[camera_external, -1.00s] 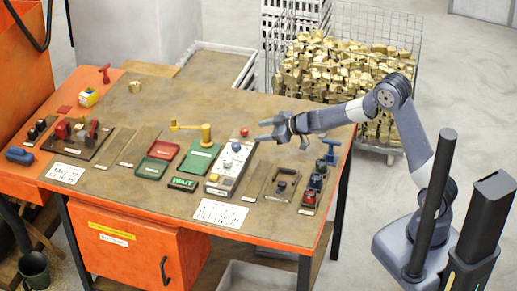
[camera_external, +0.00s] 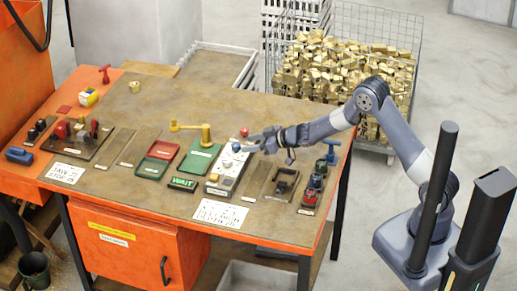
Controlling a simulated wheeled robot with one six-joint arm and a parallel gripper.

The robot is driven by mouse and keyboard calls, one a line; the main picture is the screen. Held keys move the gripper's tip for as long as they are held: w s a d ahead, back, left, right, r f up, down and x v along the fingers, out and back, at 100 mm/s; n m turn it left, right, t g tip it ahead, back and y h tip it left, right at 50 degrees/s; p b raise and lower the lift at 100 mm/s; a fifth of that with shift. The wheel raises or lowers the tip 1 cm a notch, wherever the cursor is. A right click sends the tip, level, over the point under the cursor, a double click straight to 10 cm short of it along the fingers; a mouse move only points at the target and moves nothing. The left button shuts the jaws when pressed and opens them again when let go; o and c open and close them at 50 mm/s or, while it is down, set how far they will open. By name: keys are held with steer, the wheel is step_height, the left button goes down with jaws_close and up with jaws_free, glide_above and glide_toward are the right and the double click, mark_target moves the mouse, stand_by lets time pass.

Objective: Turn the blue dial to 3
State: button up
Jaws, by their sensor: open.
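The blue dial (camera_external: 236,147) is a small round knob at the far end of a white panel (camera_external: 222,185). My gripper (camera_external: 248,143) is open, its fingers pointing left, just right of the dial. A small gap seems to lie between fingertips and dial; I cannot tell whether they touch. The dial's pointer and markings are too small to read.
A red knob (camera_external: 244,132) is just behind the gripper's fingertips. A brass lever (camera_external: 205,132) over a green tray (camera_external: 199,159) lies left of the panel. A blue handle (camera_external: 330,149) and several dark knobs stand right, under my arm.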

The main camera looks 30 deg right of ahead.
mark_target(239, 147)
steer(key=shift+p+x, duration=0.45)
steer(key=shift+x, duration=1.9)
steer(key=c, duration=1)
steer(key=b, duration=0.4)
steer(key=m+t+h+b, duration=0.1)
steer(key=b, duration=0.3)
steer(key=shift+w+a+r+m+t+b, duration=0.1)
steer(key=shift+w+a+m+t+b, duration=0.05)
steer(key=shift+m+t+b, duration=0.2)
steer(key=shift+o, duration=0.2)
steer(key=b, duration=0.6)
steer(key=shift+w+m+t+h, duration=0.15)
steer(key=shift+m+t+h, duration=0.1)
steer(key=shift+m+h, duration=0.15)
steer(key=b, duration=0.7)
steer(key=f+m+h+b, duration=0.1)
steer(key=b, duration=0.6)
steer(key=shift+s+a+t+h, duration=0.2)
steer(key=shift+t+h, duration=0.1)
steer(key=m+h+b, duration=0.1)
steer(key=b, duration=0.4)
steer(key=shift+s+a, duration=0.1)
steer(key=shift+s, duration=0.1)
steer(key=shift+s+r+m+t+h+b, duration=0.15)
steer(key=shift+m+h+b, duration=0.2)
steer(key=shift+b, duration=0.25)
steer(key=shift+r+m+t+h+b, duration=0.15)
steer(key=shift+m+h+b, duration=0.2)
steer(key=shift+b, duration=0.25)
